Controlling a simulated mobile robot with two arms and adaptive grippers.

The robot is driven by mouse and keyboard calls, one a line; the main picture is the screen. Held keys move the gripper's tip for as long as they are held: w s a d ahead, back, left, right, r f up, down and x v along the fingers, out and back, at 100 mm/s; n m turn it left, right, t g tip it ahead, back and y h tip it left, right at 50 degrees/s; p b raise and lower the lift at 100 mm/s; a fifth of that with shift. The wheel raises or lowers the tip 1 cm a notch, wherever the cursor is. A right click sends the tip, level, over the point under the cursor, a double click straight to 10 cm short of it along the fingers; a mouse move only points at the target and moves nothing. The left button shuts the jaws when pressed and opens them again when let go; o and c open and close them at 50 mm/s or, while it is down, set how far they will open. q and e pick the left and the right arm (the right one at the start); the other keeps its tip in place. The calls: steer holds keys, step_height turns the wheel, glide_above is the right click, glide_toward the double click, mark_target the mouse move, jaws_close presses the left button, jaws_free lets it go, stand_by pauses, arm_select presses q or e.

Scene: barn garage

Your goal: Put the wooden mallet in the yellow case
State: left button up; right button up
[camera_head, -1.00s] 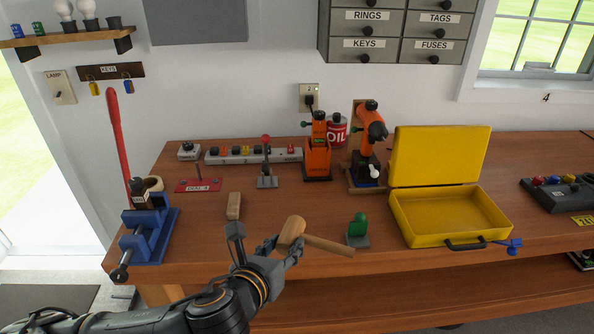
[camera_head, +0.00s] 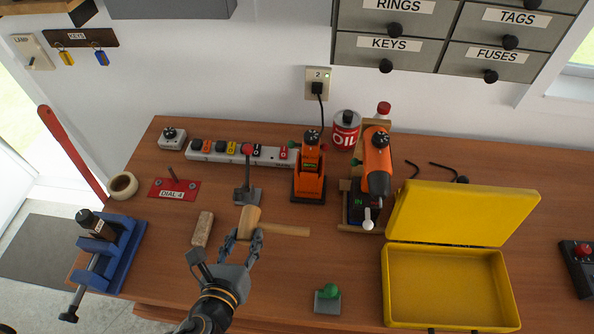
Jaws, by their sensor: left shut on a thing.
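My right gripper is not in view.
A green-knobbed block (camera_head: 327,299) sits between my left arm and the case. An orange drill (camera_head: 377,165) on a stand, an orange tool (camera_head: 309,172), an oil can (camera_head: 345,131) and a power strip (camera_head: 240,153) line the back. A blue vise (camera_head: 110,255) stands at left.

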mark_target(255, 227)
arm_select(q)
steer(key=shift+s+d+r, duration=0.15)
steer(key=shift+s+d, duration=0.05)
steer(key=x, duration=0.5)
steer(key=shift+d+f+b, duration=0.3)
steer(key=shift+d+b, duration=0.05)
steer(key=w+f+b, duration=0.4)
steer(key=b, duration=0.1)
steer(key=w+f+b, duration=0.2)
steer(key=w, duration=0.1)
steer(key=shift+w+d+f, duration=0.1)
steer(key=shift+d, duration=0.3)
steer(key=shift+w+d+f+b, duration=0.1)
steer(key=shift+w+f+b, duration=0.3)
steer(key=shift+b, duration=0.3)
steer(key=shift+w+f+b, duration=0.15)
steer(key=shift+w+b, duration=0.05)
steer(key=shift+b, duration=0.1)
step_height(255, 227, down, 3)
steer(key=b, duration=0.5)
steer(key=shift+w+f, duration=0.2)
steer(key=shift+r, duration=0.1)
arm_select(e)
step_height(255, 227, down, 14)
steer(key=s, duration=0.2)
